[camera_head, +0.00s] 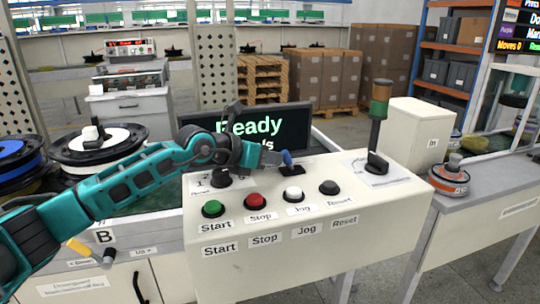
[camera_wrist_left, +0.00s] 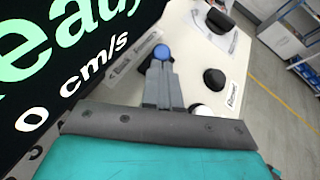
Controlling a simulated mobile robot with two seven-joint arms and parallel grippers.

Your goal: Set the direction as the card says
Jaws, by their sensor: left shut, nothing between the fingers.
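A white control box (camera_head: 330,250) stands in the middle. On its top a small lever with a blue tip (camera_head: 287,157) sits in a dark slot; the blue tip also shows in the left wrist view (camera_wrist_left: 162,52). My left gripper (camera_head: 272,158) is shut and empty, its fingertips right beside the blue tip; I cannot tell whether they touch it. In the left wrist view the shut fingers (camera_wrist_left: 161,68) point at it. A black selector knob (camera_head: 377,162) stands on a marked plate at the right end. Another black knob (camera_head: 221,177) is at the left end, partly behind my arm. My right gripper is not in view.
Green (camera_head: 212,208), red (camera_head: 254,201), white (camera_head: 293,194) and black (camera_head: 328,187) buttons line the front. A screen (camera_head: 290,125) behind reads "ready"; its wrist-view text includes "0 cm/s". A signal tower (camera_head: 379,105) rises behind the right knob. A yellow-handled lever (camera_head: 78,246) is at lower left.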

